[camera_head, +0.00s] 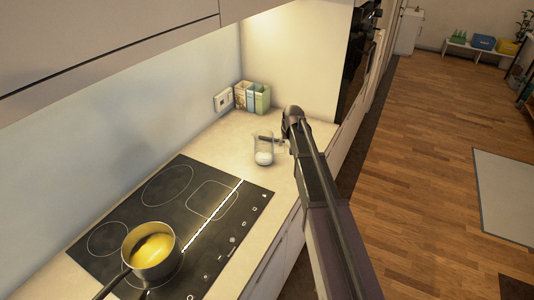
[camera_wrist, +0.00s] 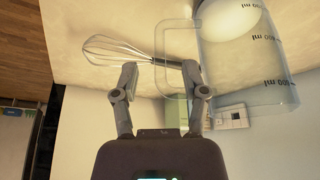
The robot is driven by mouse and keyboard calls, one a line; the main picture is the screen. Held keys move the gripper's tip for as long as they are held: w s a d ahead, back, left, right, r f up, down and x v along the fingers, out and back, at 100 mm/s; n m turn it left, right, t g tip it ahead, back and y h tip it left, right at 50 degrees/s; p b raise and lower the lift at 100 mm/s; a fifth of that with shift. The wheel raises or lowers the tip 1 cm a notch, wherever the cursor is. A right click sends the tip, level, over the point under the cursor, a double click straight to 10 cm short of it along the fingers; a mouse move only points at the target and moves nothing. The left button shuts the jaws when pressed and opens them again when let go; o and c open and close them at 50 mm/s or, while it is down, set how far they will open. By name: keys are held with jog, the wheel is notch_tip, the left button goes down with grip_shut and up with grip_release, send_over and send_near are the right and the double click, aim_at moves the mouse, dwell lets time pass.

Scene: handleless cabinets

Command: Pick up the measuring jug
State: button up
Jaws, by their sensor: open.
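The clear measuring jug (camera_head: 263,146) stands upright on the counter beyond the hob, with something white in its bottom. In the wrist view the jug (camera_wrist: 250,75) fills the upper right, with ml markings on its wall. Its clear handle (camera_wrist: 166,55) points left towards my gripper. My gripper (camera_wrist: 160,70) is open. The handle's outer bar appears between the fingertips, and the right finger overlaps the handle area; I cannot tell whether they touch. In the head view my arm's end is just right of the jug, and the fingers are hard to make out.
A wire whisk (camera_wrist: 120,52) lies on the counter beside the jug, across the fingertips in the wrist view. A saucepan (camera_head: 149,252) with yellow contents stands on the hob (camera_head: 190,195). Several cartons or books (camera_head: 252,97) and a wall socket (camera_head: 223,101) are at the back.

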aim_at(286, 145)
jog(key=shift+b+x, duration=1.3)
jog(key=shift+x, duration=0.45)
grip_shut()
